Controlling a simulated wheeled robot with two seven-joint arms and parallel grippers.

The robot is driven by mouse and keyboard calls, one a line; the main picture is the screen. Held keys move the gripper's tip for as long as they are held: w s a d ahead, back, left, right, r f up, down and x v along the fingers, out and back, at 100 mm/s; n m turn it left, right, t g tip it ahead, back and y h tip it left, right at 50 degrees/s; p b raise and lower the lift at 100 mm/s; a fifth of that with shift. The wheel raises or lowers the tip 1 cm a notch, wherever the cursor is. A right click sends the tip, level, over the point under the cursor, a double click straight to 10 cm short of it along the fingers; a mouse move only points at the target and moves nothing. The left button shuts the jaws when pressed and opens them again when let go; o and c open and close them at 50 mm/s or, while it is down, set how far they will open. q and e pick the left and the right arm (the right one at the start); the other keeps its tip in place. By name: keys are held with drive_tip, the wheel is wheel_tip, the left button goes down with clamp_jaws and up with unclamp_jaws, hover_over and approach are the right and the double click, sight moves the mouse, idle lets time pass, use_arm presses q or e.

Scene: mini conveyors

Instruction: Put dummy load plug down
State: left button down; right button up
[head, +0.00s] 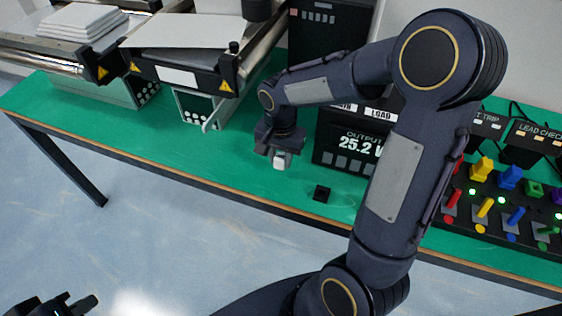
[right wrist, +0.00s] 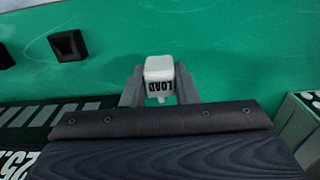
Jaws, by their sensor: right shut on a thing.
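The dummy load plug (head: 281,162) is a small white block. The plug is over the green bench top, in front of the black output box (head: 338,160). I cannot tell whether it touches the bench. My left gripper (head: 76,303) is at the bottom left over the floor, partly cut off, and its opening is unclear.
A small black square holder (head: 321,193) stands on the bench right of the plug; it also shows in the right wrist view (right wrist: 68,46). Mini conveyors (head: 185,65) stand at the back left. A panel of coloured switches (head: 497,205) is at the right. Green bench left of the plug is clear.

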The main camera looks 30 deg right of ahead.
wheel_tip(320, 180, down, 2)
drive_tip(key=shift+f, duration=0.2)
drive_tip(key=shift+s, duration=0.1)
drive_tip(key=shift+f+b, duration=0.25)
drive_tip(key=shift+b, duration=0.1)
drive_tip(key=o, duration=1)
drive_tip(key=shift+r, duration=0.1)
